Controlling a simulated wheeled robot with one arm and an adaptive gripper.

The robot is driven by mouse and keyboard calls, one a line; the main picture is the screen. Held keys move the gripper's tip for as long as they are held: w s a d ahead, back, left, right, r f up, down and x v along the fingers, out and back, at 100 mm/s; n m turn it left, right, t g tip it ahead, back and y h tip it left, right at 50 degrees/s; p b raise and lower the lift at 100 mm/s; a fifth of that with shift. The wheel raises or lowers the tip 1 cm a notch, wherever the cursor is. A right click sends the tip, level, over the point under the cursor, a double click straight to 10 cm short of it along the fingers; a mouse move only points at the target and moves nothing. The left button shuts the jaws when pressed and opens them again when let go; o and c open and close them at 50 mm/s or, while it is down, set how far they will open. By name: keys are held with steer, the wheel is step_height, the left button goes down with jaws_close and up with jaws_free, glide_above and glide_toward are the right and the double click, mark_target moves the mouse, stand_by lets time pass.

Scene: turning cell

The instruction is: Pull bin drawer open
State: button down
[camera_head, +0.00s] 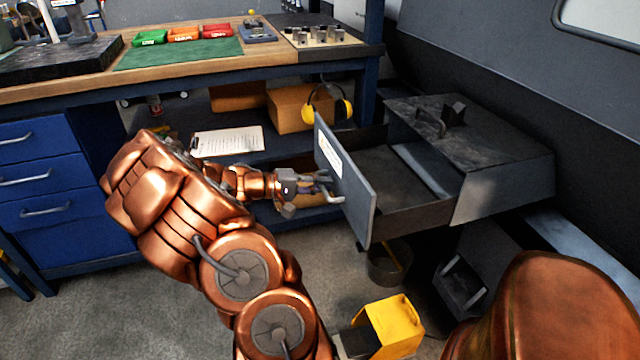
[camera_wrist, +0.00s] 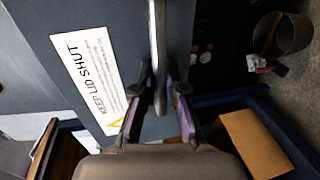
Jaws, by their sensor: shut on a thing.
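The bin drawer (camera_head: 405,195) is a dark grey box. It stands pulled out of its grey housing (camera_head: 510,170), and its inside shows from above. Its front panel (camera_head: 343,182) bears a white label, which reads "KEEP LID SHUT" in the wrist view (camera_wrist: 88,80). A light metal bar handle (camera_head: 333,197) sits on the panel, and it runs between my fingers in the wrist view (camera_wrist: 157,50). My gripper (camera_head: 318,190) is in front of the panel, shut on the handle. The fingertips are partly hidden by the handle in the wrist view.
A wooden-topped workbench (camera_head: 80,82) with blue drawers (camera_head: 42,170) stands behind and left. A clipboard (camera_head: 228,141), a cardboard box (camera_head: 290,108) and yellow ear defenders (camera_head: 328,104) lie on its lower shelf. A bucket (camera_head: 389,265) and a yellow object (camera_head: 392,325) stand below the drawer.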

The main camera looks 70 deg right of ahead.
steer(key=shift+w, duration=0.3)
steer(key=c, duration=1.2)
jaws_free()
steer(key=shift+s, duration=0.1)
steer(key=shift+a, duration=0.1)
steer(key=v, duration=1.2)
